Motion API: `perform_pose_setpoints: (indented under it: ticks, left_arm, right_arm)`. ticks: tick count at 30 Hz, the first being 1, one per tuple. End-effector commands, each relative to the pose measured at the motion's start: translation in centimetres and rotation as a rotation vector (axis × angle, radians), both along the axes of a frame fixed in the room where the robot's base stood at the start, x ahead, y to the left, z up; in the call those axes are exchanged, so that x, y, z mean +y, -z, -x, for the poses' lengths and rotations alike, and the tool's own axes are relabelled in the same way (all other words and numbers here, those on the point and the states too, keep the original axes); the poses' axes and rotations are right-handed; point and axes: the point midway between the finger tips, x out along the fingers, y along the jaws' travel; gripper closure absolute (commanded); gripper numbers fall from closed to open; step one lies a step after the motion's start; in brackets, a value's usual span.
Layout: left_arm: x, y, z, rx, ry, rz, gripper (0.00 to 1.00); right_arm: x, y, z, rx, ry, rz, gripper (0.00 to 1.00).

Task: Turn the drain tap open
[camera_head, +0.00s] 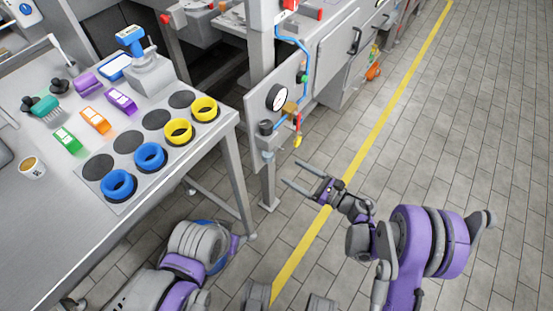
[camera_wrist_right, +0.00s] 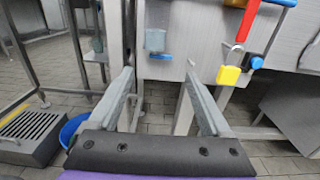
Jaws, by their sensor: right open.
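A brass fitting (camera_head: 290,108) sits on the grey panel, with a red lever (camera_head: 298,120) hanging below it and a yellow block (camera_head: 298,141) at the lower end. I take this to be the drain tap. In the right wrist view the red lever (camera_wrist_right: 246,25) and yellow block (camera_wrist_right: 229,75) are at upper right; the brass body is cut off by the top edge. My right gripper (camera_head: 298,172) is open and empty, below the yellow block in the head view and apart from it. Its fingers show in the wrist view (camera_wrist_right: 158,76). My left gripper does not show.
A round gauge (camera_head: 278,98) is beside the tap on the panel (camera_head: 262,92). A steel table (camera_head: 60,230) with blue and yellow rings stands left. Tiled floor right of the yellow line (camera_head: 375,135) is clear.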

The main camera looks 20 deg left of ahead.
Motion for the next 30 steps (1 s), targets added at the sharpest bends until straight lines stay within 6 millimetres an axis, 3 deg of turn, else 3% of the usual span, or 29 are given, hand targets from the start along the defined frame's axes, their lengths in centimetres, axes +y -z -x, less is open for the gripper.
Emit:
perform_pose_setpoints:
  ticks: [6,12,25,26,30]
  left_arm:
    - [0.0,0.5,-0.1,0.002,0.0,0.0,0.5]
    - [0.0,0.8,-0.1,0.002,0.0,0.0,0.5]
    - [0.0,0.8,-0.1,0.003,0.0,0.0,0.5]
    - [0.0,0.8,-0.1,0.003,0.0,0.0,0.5]
    - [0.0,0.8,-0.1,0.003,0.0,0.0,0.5]
  right_arm:
    - [4.2,0.1,-1.5,0.002,-0.001,-0.002,0.18]
    - [7.0,0.0,-2.5,0.002,0.0,-0.002,0.18]
    - [8.0,-0.1,-3.0,0.002,0.003,-0.002,0.18]
    - [8.0,-0.1,-3.0,0.002,0.003,-0.002,0.19]
    - [8.0,-0.1,-3.0,0.002,0.003,-0.002,0.44]
